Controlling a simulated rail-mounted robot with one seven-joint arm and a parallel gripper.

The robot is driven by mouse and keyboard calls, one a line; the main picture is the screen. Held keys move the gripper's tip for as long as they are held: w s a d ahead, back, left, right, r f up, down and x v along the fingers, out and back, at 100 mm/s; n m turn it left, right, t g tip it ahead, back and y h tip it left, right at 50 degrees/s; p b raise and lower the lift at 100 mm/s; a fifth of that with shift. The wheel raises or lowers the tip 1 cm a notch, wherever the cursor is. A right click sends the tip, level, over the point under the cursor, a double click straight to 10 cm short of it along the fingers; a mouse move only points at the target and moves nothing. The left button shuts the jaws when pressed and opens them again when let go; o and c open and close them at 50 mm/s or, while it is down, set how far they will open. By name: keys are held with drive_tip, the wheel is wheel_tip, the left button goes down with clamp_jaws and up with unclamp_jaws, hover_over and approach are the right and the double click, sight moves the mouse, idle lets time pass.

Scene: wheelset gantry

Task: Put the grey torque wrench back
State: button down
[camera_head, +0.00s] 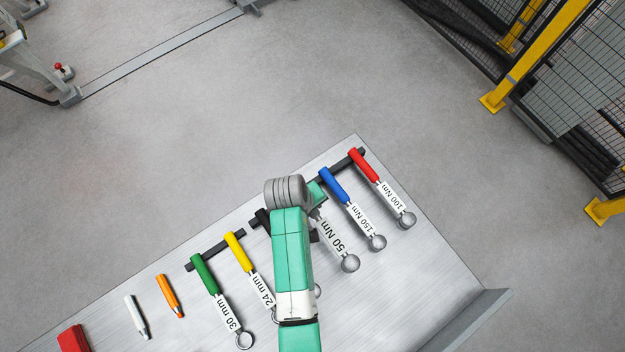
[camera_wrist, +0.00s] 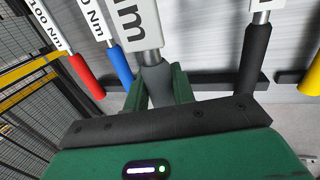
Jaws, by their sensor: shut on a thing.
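The grey torque wrench (camera_head: 333,238) lies among the other tools on the table, with its white "50 Nm" label and round head showing in the camera_head view. My arm hides its handle there. In the camera_wrist view its grey handle (camera_wrist: 156,82) sits between the two green fingers of my gripper (camera_wrist: 158,92), which is shut on it. In the camera_head view my gripper (camera_head: 317,192) is partly hidden by my wrist, beside the dark rack bar (camera_head: 352,158). I cannot tell whether the wrench rests on the bar or hangs just above it.
The blue 150 Nm wrench (camera_head: 335,185) and red 100 Nm wrench (camera_head: 365,166) lie to the right. A black-handled tool (camera_wrist: 257,60), a yellow one (camera_head: 236,250) and a green one (camera_head: 205,275) lie to the left. The table's (camera_head: 430,270) right part is bare.

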drive_tip(key=shift+s+a+r+p, duration=0.1)
drive_tip(key=shift+r+p, duration=0.05)
drive_tip(key=shift+p, duration=0.15)
wheel_tip(320, 180, down, 8)
drive_tip(key=b, duration=0.5)
drive_tip(key=shift+f+b, duration=0.35)
drive_tip(key=shift+f, duration=0.15)
drive_tip(key=c, duration=1.1)
unclamp_jaws()
drive_tip(key=v, duration=0.7)
drive_tip(key=shift+a+r+p, duration=0.1)
drive_tip(key=shift+r+p, duration=0.25)
drive_tip(key=shift+r, duration=0.05)
